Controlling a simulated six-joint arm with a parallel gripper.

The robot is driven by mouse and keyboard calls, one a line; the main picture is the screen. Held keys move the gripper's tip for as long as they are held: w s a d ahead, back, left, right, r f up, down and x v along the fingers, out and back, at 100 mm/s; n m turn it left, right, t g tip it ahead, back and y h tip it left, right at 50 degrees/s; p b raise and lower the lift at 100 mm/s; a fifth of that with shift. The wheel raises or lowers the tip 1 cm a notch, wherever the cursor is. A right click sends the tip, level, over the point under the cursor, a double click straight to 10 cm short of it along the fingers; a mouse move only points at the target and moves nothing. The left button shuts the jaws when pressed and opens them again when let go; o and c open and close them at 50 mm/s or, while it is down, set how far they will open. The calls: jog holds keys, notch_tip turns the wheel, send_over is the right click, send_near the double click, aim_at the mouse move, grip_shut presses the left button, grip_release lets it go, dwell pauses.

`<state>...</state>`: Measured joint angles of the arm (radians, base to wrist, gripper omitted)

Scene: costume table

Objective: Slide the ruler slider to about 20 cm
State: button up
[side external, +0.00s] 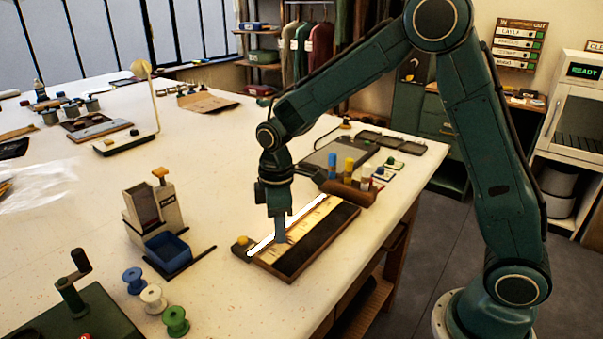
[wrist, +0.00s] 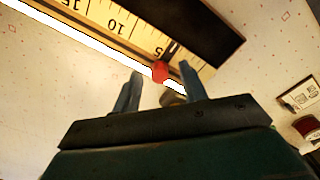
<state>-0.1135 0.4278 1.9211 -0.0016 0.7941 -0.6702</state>
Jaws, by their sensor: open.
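The ruler board (side external: 318,243) lies on the table below my gripper (side external: 282,238), with a pale scale and a bright white strip along one long edge. In the wrist view the ruler scale (wrist: 119,24) shows 15, 10 and 5. A small red knob (wrist: 160,71) sits at the scale's edge, with a dark pointer line (wrist: 173,49) beside the 5, on the side away from 10. My gripper (wrist: 161,77) is open, its fingertips on either side of the red knob. I cannot tell whether they touch it. My gripper hides the knob in the side view.
A grey box with a blue bin (side external: 167,248) stands left of the board. Thread spools (side external: 154,298) stand nearer the front. A brown rack of colored sticks (side external: 350,191) stands close behind the board's far end. The table is clear between the board and its front edge.

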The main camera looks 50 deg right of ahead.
grip_shut()
jog(key=d, duration=1.5)
grip_release()
jog(key=shift+r, duration=0.1)
